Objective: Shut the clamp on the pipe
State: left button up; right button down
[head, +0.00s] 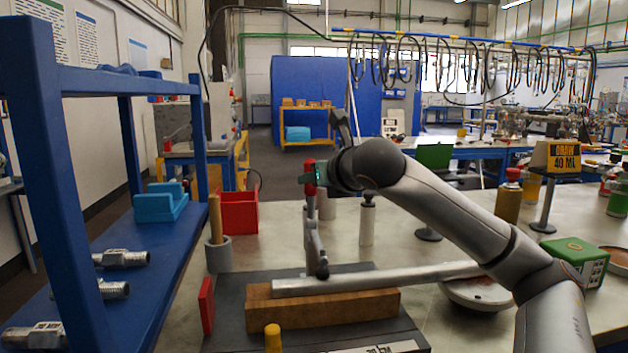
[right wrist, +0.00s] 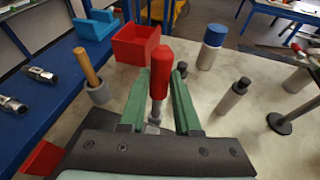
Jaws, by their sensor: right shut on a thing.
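The clamp (head: 315,240) stands at the wooden block, with its grey lever upright and its red handle (right wrist: 161,68) on top. The grey pipe (head: 390,279) lies along the wooden block (head: 340,307), its left end near the clamp's foot. My right gripper (head: 311,176) is shut on the red handle, high above the block. In the right wrist view the green fingers of this gripper (right wrist: 158,100) stand on both sides of the handle. The clamp's lower part is mostly hidden there by the gripper body. My left gripper is not in view.
A red bin (head: 239,212), a grey cup with a wooden-handled tool (head: 217,253) and a white cylinder (head: 367,222) stand behind the block. A blue shelf (head: 150,240) with metal fittings is at left. A round dish and a green box (head: 578,258) are at right.

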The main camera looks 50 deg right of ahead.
jog(key=c, duration=0.6)
grip_release()
jog(key=b+v, duration=0.2)
jog(key=v, duration=1)
jog(key=shift+s, duration=0.25)
jog(key=shift+a, duration=0.1)
